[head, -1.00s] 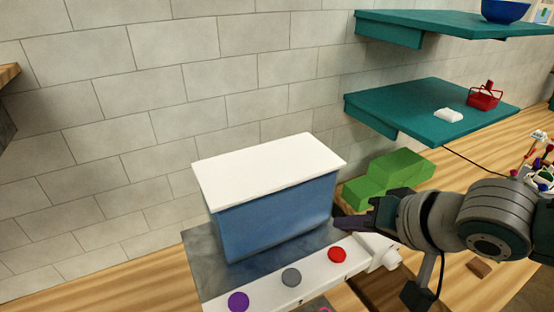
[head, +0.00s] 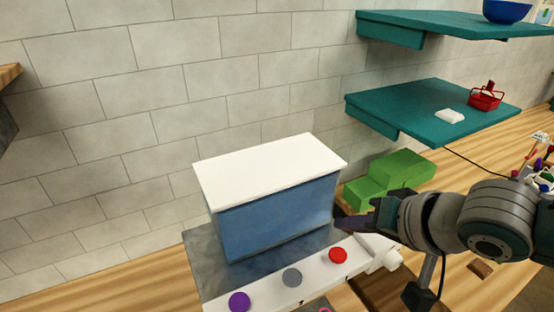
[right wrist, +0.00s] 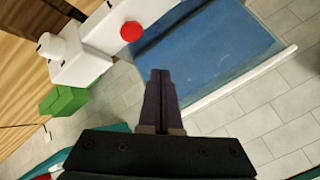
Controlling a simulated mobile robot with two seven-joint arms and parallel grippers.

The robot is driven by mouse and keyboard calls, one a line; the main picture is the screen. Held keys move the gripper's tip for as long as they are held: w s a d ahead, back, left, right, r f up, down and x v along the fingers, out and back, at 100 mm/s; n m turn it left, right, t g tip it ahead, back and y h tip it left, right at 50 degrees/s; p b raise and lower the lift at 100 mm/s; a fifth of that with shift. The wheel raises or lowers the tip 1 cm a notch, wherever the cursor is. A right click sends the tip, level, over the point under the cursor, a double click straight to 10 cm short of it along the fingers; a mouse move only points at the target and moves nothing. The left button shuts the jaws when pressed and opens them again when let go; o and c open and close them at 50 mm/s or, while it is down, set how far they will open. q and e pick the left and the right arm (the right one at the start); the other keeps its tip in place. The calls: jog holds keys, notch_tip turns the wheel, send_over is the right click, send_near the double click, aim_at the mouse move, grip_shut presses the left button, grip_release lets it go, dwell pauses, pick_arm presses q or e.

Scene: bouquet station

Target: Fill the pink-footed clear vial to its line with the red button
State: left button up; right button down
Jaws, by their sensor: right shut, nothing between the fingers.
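The red button (head: 338,255) is a round cap at the right end of a white strip in front of a blue box with a white top. It also shows in the right wrist view (right wrist: 131,31). My right gripper (head: 345,222) is shut and empty, beside the box's right side, behind and above the red button in the head view. Its closed fingers (right wrist: 160,85) point toward the blue box in the right wrist view. I cannot make out the pink-footed clear vial in either view. My left gripper is not in view.
A grey button (head: 292,277) and a purple button (head: 239,301) share the strip. The blue box (head: 275,220) stands behind them. Green blocks (head: 390,176) lie behind my right gripper. Teal shelves (head: 430,115) are on the wall, the lower one holding a red basket (head: 486,98).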

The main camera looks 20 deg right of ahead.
aim_at(342, 259)
jog(key=n, duration=0.4)
jog(key=shift+w+r, duration=0.1)
jog(key=shift+r, duration=0.25)
notch_tip(342, 259, up, 3)
jog(key=n+p, duration=0.2)
jog(key=n, duration=3)
jog(key=shift+r+p, duration=0.1)
jog(key=shift+p, duration=0.25)
notch_tip(342, 259, down, 8)
jog(key=b, duration=0.8)
jog(key=shift+f+b, duration=0.35)
jog(key=shift+f, duration=0.1)
